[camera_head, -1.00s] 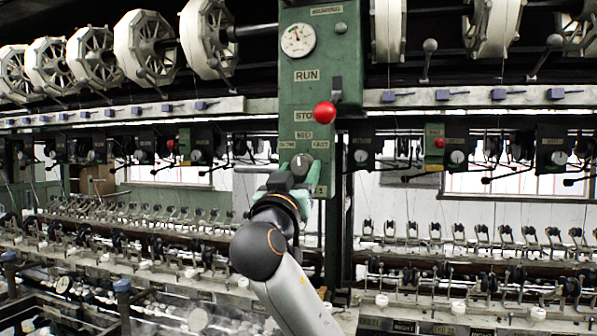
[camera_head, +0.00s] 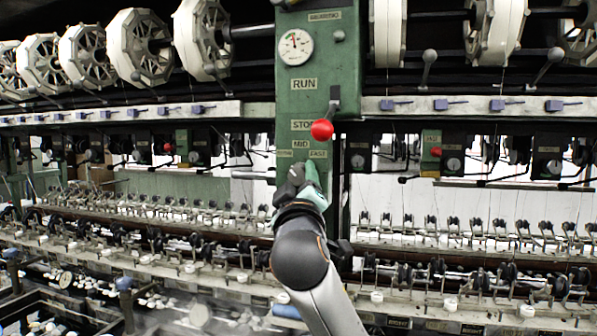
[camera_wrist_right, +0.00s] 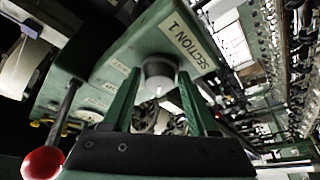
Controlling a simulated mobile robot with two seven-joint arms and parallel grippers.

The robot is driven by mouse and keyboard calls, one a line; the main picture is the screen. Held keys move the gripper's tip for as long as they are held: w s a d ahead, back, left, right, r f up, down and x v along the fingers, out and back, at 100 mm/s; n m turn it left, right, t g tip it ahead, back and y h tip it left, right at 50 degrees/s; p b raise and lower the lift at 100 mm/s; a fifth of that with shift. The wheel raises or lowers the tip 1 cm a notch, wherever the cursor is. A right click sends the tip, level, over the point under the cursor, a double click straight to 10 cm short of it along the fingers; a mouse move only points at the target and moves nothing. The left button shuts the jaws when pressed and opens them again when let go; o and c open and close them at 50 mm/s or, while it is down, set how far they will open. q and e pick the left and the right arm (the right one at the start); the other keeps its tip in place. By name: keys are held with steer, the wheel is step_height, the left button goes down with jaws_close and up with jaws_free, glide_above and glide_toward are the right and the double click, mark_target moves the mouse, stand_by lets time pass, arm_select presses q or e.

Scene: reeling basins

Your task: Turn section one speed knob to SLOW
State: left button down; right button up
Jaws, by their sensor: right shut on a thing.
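The section one speed knob (camera_wrist_right: 158,70) is a grey round knob on a green panel (camera_head: 304,55), beside a "SECTION 1" label (camera_wrist_right: 189,40) in the right wrist view. My right gripper (camera_wrist_right: 159,88) has its two green fingers on either side of the knob and is shut on it. In the head view my right gripper (camera_head: 304,177) covers the knob, below the MID label (camera_head: 301,144) and the FAST label (camera_head: 318,154). I cannot tell where the knob's pointer stands. My left gripper is not in view.
A lever with a red ball (camera_head: 322,129) sticks out of the panel just above my right gripper; its ball also shows in the right wrist view (camera_wrist_right: 43,163). A round gauge (camera_head: 295,47) is higher up. Rows of reeling parts (camera_head: 470,240) lie on both sides.

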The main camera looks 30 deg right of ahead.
steer(key=shift+n, duration=0.4)
steer(key=o, duration=1.2)
steer(key=b+v, duration=0.2)
steer(key=v, duration=1)
steer(key=shift+s+a, duration=0.1)
steer(key=shift+s, duration=0.2)
